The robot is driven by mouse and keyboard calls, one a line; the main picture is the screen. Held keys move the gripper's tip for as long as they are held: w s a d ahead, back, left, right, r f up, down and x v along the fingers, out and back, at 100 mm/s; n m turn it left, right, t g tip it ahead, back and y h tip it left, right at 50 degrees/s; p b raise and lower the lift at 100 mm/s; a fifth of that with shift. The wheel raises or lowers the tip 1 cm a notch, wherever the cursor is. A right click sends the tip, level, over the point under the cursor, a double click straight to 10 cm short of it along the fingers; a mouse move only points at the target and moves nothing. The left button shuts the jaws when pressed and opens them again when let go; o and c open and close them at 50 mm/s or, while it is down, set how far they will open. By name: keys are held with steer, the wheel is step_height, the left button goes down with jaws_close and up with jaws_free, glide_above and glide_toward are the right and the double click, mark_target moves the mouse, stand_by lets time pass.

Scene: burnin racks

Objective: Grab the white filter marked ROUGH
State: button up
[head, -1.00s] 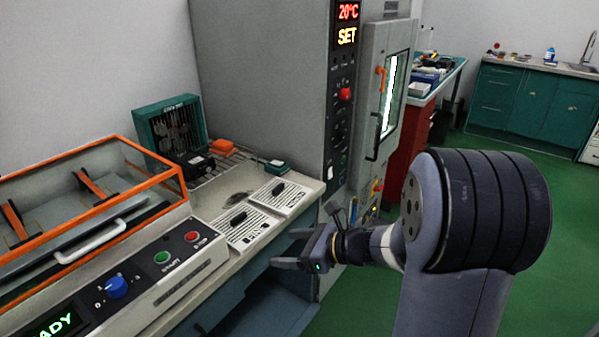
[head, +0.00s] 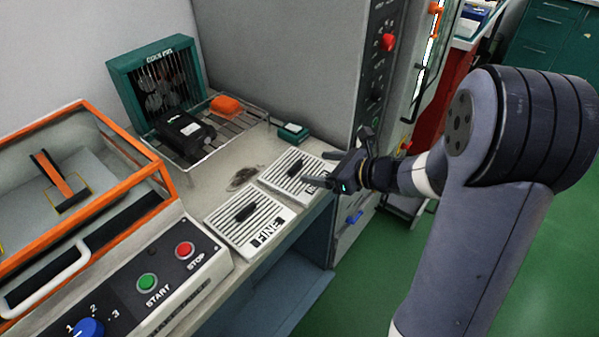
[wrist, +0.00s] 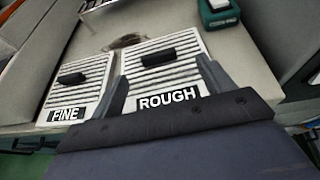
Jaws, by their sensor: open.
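The white filter marked ROUGH (wrist: 183,83) lies flat on the bench, with ribs and a black handle (wrist: 158,58) on top. In the head view the ROUGH filter (head: 283,177) is partly covered by my gripper's fingers. A second white filter marked FINE (head: 243,228) lies to its left, and it also shows in the wrist view (wrist: 90,97). My gripper (head: 320,170) is open and empty at the front edge of the ROUGH filter. In the wrist view its fingers (wrist: 165,85) reach over the label end, one on each side, with the handle beyond them.
A wire rack (head: 222,130) holds a black device (head: 185,135) and an orange block (head: 226,106). A small green box (head: 292,132) sits behind the filters. An orange-framed machine (head: 150,185) stands left; a grey cabinet (head: 275,60) rises behind the bench.

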mark_target(297, 166)
steer(key=shift+x, duration=2.75)
steer(key=shift+s+a, duration=0.1)
steer(key=shift+s, duration=0.05)
steer(key=shift+c, duration=0.2)
steer(key=c, duration=1.1)
